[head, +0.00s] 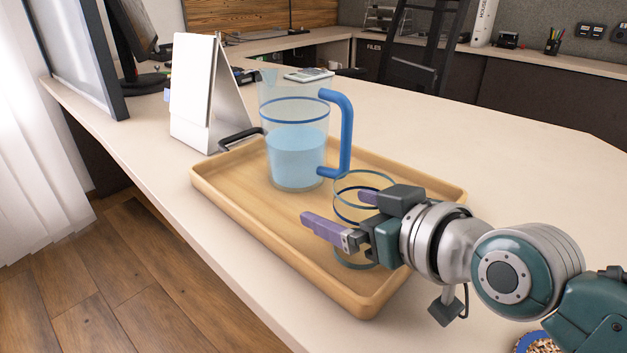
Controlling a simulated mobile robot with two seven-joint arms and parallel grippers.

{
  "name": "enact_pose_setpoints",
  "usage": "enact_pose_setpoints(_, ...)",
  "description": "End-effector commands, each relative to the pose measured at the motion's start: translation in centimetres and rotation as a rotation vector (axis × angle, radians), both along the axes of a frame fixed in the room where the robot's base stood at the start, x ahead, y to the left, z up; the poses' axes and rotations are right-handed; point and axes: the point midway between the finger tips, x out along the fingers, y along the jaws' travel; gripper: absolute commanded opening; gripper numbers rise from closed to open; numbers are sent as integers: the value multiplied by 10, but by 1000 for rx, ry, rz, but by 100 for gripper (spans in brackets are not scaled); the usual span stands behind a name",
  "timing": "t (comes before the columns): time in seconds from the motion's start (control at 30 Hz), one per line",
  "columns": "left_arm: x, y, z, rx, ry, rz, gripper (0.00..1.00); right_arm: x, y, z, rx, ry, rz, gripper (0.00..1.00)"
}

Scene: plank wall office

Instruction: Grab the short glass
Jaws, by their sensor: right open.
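The short glass (352,181) is clear with a dark blue band and stands on the wooden tray (236,216), right of the pitcher. My right gripper (334,213) is open, with purple fingertips pointing left. It overlaps the glass in the picture and hides much of its middle. One finger lies in front of the glass, and the other shows at its upper part. I cannot tell whether they touch it. My left gripper is not in view.
A clear pitcher (297,150) of bluish liquid with a blue handle stands on the tray close behind the glass. A white desk calendar (196,95) stands behind the tray. The desk (440,130) is clear to the right. A patterned round item (536,342) lies at the bottom right.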

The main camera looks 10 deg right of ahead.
Motion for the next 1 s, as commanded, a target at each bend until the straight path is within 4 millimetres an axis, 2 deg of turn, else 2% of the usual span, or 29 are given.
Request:
enact_pose_setpoints(0.07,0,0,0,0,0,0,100,0,0,0,0,0,0,100)
enact_pose_setpoints(0.83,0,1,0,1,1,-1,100,-1,-1,0,0,0,-1,13)
enact_pose_setpoints(1.0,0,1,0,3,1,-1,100,0,-1,1,0,-1,-1,12)
